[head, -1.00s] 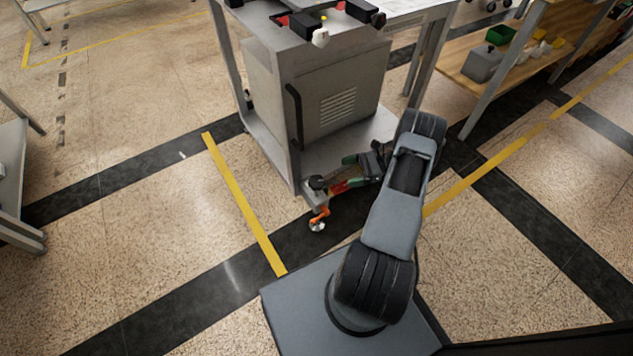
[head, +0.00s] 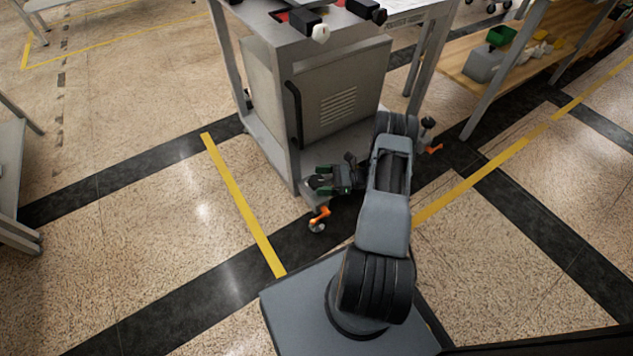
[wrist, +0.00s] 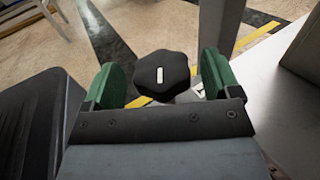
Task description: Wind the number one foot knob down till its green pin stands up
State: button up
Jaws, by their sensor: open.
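The foot knob (wrist: 162,78) is black and lobed, with a white bar mark on top. In the wrist view it sits between the two green finger pads of my gripper (wrist: 164,72), with a visible gap on the left; the gap on the right is narrow. In the head view my gripper (head: 325,180) is at the cart's near corner, around the knob (head: 317,182). My gripper is open. An orange lever (head: 320,214) and a caster wheel (head: 317,226) show below it. I see no green pin; the foot's body is mostly hidden under the knob and gripper.
The grey cart (head: 330,95) with a black door handle (head: 294,112) stands just behind my gripper. Another foot with a black knob (head: 428,122) and orange lever (head: 435,149) is at its right corner. A wooden shelf (head: 520,70) stands at right.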

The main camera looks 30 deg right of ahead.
jog(key=shift+x, duration=0.9)
jog(key=c, duration=0.9)
jog(key=shift+r+m+t+h+p, duration=0.2)
jog(key=shift+m+t+h+p, duration=0.25)
jog(key=shift+t, duration=0.25)
jog(key=shift+c, duration=0.2)
jog(key=shift+f+m+t+h+p, duration=0.2)
jog(key=shift+m+t+h+p, duration=0.2)
jog(key=shift+m+t+h, duration=0.7)
